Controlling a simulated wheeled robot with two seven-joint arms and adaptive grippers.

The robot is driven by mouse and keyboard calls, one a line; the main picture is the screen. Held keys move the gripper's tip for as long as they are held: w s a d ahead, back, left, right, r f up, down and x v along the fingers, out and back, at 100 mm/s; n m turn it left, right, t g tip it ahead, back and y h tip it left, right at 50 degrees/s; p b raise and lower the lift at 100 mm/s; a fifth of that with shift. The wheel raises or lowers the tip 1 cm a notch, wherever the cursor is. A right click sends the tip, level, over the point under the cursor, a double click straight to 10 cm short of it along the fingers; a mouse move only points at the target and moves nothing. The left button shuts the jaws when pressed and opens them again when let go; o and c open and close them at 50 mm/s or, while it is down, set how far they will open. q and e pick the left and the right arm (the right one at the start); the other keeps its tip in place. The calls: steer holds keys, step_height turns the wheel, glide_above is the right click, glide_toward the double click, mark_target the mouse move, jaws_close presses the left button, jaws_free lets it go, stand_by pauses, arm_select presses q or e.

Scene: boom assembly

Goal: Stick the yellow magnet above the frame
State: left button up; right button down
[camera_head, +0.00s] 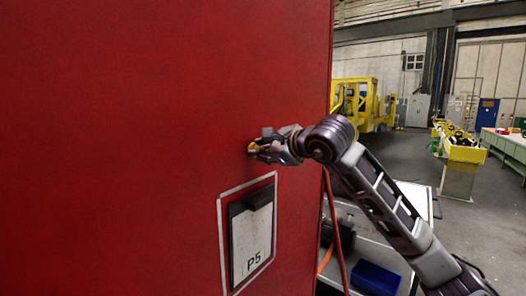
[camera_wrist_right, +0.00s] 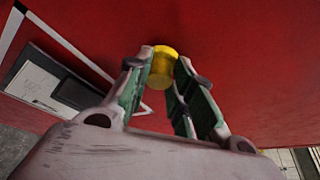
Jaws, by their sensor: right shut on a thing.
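The yellow magnet (camera_wrist_right: 162,66) is a short round piece between the fingertips of my right gripper (camera_wrist_right: 160,80) in the right wrist view. My right gripper is shut on it. In the head view the right gripper (camera_head: 262,147) is at the red panel (camera_head: 130,130), with a bit of yellow showing at its tip. The magnet is at or very near the panel surface; I cannot tell if it touches. The frame (camera_head: 222,240) is a white outline on the panel, just below the gripper, around a dark clipboard (camera_head: 237,212) with a "P5" sheet. My left gripper is not in view.
A cart with a blue bin (camera_head: 375,278) stands below my right arm, right of the panel edge. The panel above the frame looks bare.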

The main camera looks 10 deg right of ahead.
steer(key=c, duration=1.2)
jaws_free()
steer(key=shift+o, duration=0.2)
steer(key=v, duration=1.2)
steer(key=shift+r, duration=0.1)
